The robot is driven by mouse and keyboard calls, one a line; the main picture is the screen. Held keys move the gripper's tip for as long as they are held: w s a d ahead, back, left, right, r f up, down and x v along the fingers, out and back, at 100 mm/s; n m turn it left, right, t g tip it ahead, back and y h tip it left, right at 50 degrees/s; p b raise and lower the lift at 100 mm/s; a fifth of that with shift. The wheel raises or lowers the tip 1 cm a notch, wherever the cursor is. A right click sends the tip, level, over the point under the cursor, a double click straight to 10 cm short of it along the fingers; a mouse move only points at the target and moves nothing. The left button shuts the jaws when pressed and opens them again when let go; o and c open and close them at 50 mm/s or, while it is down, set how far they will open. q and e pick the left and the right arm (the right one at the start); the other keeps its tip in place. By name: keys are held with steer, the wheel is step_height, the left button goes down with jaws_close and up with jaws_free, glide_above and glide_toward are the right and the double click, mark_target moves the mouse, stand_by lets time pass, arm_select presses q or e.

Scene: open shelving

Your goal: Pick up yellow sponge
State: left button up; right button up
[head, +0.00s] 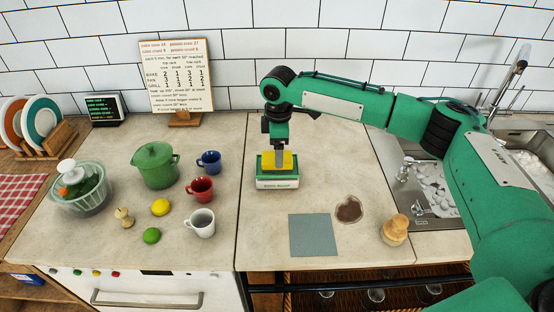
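The yellow sponge (289,162) sits in or on a small green and white holder (277,183) on the counter, in the middle of the head view. My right gripper (279,160) comes in from the right and points straight down at the sponge. Its finger overlaps the middle of the sponge in the picture. I cannot tell whether the fingers are open or closed on it, because the far finger is hidden. My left gripper is not in view.
Red (201,189), blue (209,162) and white (201,223) mugs and a green pot (155,165) stand left. A sink (432,188) is right.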

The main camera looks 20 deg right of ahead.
step_height(320, 180, down, 3)
steer(key=shift+r, duration=0.2)
steer(key=shift+f, duration=0.35)
steer(key=c, duration=1)
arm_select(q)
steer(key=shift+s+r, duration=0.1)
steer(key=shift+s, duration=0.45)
arm_select(e)
steer(key=shift+c, duration=0.2)
steer(key=shift+r, duration=0.1)
